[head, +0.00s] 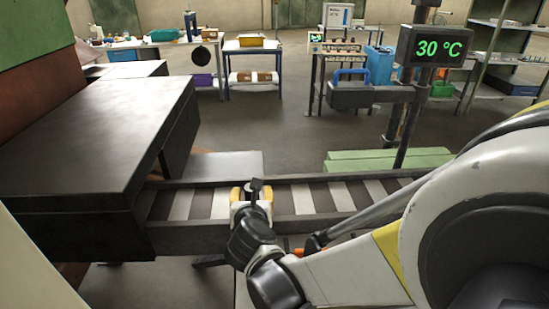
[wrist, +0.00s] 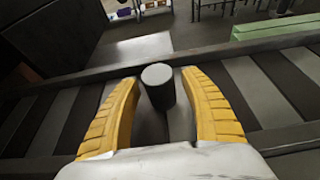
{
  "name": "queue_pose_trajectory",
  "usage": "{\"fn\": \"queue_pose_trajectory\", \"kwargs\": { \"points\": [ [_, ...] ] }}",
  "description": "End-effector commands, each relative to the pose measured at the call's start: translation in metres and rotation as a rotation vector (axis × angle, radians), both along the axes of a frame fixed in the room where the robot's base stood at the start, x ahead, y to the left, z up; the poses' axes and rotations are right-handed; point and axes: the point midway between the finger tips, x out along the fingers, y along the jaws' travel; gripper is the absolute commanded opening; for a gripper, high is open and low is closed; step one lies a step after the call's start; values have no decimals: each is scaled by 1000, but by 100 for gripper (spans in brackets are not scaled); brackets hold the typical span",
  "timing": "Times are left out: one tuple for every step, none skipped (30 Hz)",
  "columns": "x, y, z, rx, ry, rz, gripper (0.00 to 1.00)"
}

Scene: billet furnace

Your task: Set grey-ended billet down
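The billet (wrist: 159,90) is a short dark cylinder with a grey end facing up toward the camera in the wrist view. It stands between the two yellow fingers of my gripper (wrist: 160,80), with a narrow gap seen on each side. My gripper looks open around it. In the head view my gripper (head: 251,194) is over the roller conveyor (head: 310,219), and the billet's dark body (head: 257,185) shows small between the fingertips. The rollers show below the billet in the wrist view. Its lower end is hard to see, so I cannot tell whether it touches them.
The conveyor's side rails (head: 200,236) run along both sides of the rollers. A large dark furnace block (head: 90,140) stands at the left end. A display post reading 30 °C (head: 437,47) and green beams (head: 385,160) stand behind. The rollers right of my gripper are clear.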

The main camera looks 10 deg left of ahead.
Motion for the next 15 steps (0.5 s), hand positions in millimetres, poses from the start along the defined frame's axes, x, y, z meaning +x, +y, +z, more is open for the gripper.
{"fn": "queue_pose_trajectory", "kwargs": {
  "points": [
    [0, 0, 0, 0, 0, 0, 53],
    [0, 0, 0, 0, 0, 0, 53],
    [0, 0, 0, 0, 0, 0, 53],
    [0, 0, 0, 0, 0, 0, 53],
    [0, 0, 0, 0, 0, 0, 53],
    [0, 0, 1, 0, 0, 0, 53],
    [0, 0, 3, 0, 0, 0, 53],
    [0, 0, 5, 0, 0, 0, 53],
    [-4, -1, 6, -1, 0, 1, 53],
    [-8, -1, 8, 0, 0, 2, 53],
    [-13, -2, 10, 1, 0, 2, 53],
    [-20, -4, 14, 0, 0, 2, 53],
    [-26, -6, 16, -1, 0, 3, 53],
    [-32, -7, 19, -1, 0, 4, 53],
    [-41, -9, 23, 0, 0, 3, 53]
  ]
}}
